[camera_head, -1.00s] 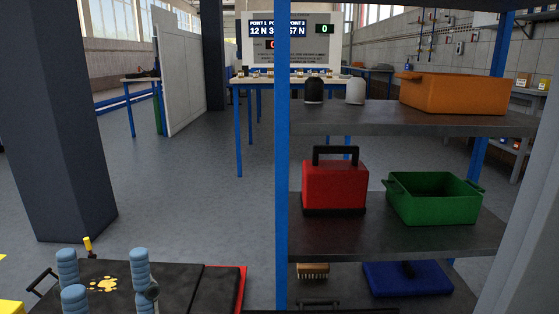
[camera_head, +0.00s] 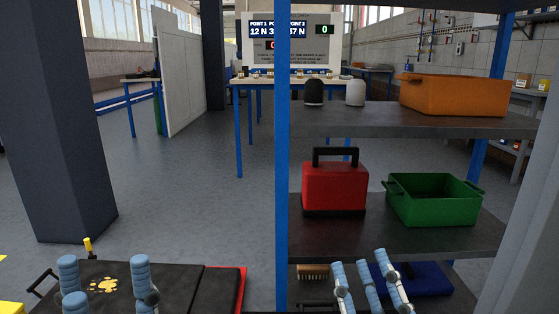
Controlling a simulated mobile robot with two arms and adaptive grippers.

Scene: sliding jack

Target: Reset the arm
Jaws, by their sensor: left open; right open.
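My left gripper (camera_head: 104,264) is at the lower left, its light-blue fingers spread and pointing up, with nothing between them. It shows in front of a flat black surface (camera_head: 175,285) with a yellow mark and a red edge. My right gripper (camera_head: 365,262) is at the bottom right of centre, its fingers spread apart and empty. It shows in front of the lowest shelf and partly covers a blue bin (camera_head: 430,280). Whether it touches the shelf or bin cannot be told. Both wrists are cut off or hidden by the frame's lower edge.
A blue shelf post (camera_head: 282,170) stands between the grippers. The shelves hold a red case (camera_head: 334,187), a green bin (camera_head: 433,200), an orange bin (camera_head: 453,94) and a brush (camera_head: 313,271). A dark pillar (camera_head: 55,130) stands at left. Floor is clear between pillar and post.

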